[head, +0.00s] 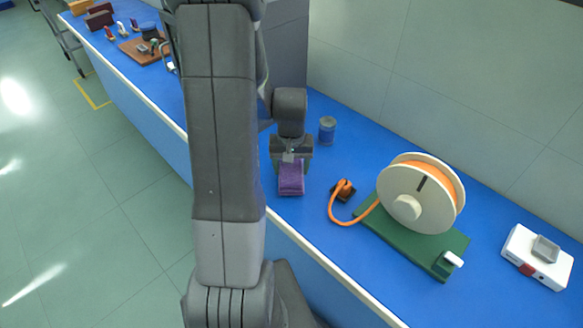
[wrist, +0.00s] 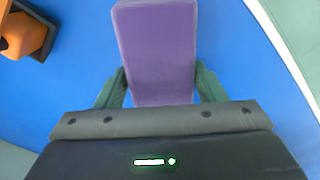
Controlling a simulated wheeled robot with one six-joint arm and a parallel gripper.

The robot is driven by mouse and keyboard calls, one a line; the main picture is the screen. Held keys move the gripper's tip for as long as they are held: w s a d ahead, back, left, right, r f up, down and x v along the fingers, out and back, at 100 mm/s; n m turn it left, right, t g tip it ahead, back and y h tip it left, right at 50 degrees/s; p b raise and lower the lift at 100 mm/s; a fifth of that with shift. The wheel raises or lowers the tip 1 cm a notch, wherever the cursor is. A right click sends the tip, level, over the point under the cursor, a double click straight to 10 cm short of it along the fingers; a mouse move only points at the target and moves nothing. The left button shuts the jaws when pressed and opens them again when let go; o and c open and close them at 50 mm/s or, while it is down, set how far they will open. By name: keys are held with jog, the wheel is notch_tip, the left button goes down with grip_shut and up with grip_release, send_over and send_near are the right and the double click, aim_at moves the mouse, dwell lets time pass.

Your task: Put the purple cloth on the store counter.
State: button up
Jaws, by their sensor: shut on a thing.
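The purple cloth (head: 291,180) is a folded block below my gripper (head: 291,164) in the head view, over the blue counter (head: 320,270). In the wrist view the purple cloth (wrist: 157,50) sits between the two fingers of my gripper (wrist: 160,85), which are shut on its sides. I cannot tell whether the cloth touches the counter top or hangs just above it. Nothing in view is labelled as the store counter.
An orange cable reel (head: 418,195) on a green base stands to the right, its cable ending at a small dark block (head: 343,190). A white device (head: 537,257) sits far right. A brown board (head: 140,50) with items lies far left.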

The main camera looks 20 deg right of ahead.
jog(key=shift+f, duration=0.6)
jog(key=shift+f, duration=0.2)
jog(key=o, duration=1)
jog(key=shift+o, duration=0.2)
jog(key=shift+r, duration=0.1)
notch_tip(320, 180, up, 12)
jog(key=shift+r, duration=0.15)
